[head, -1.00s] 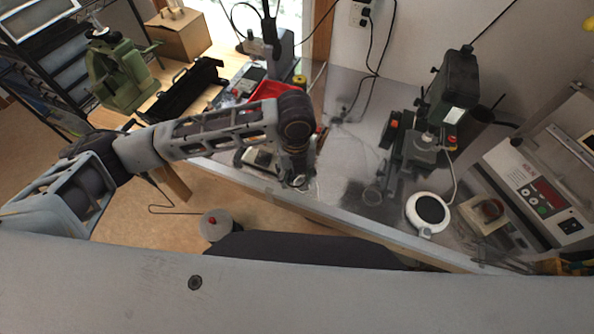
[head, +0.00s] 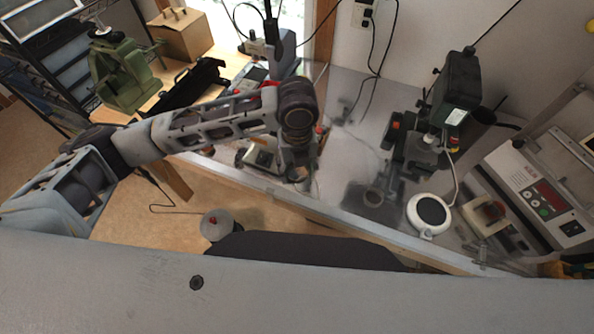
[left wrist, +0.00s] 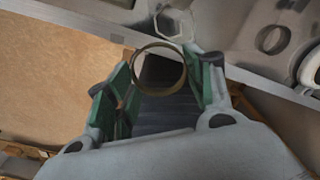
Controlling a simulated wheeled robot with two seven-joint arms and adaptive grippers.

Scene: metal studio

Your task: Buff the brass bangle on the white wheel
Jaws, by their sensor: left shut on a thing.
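A brass bangle (left wrist: 160,68), a thin ring, is between the green-padded fingers of my left gripper (left wrist: 158,82) in the left wrist view. The gripper is shut on it, and the ring stands out at the fingertips. In the head view my left gripper (head: 299,176) points down over the front edge of the bench; the bangle is too small to make out there. I cannot identify the white wheel for certain. A white-rimmed round disc with a dark top (head: 430,212) lies flat on the bench, to the right of the gripper. My right gripper is not in view.
The metal bench (head: 345,150) has bare room between my left arm and a dark upright machine (head: 455,90). A control box with buttons (head: 540,190) stands at the right. A green machine (head: 122,72) and cardboard box (head: 180,33) are at upper left.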

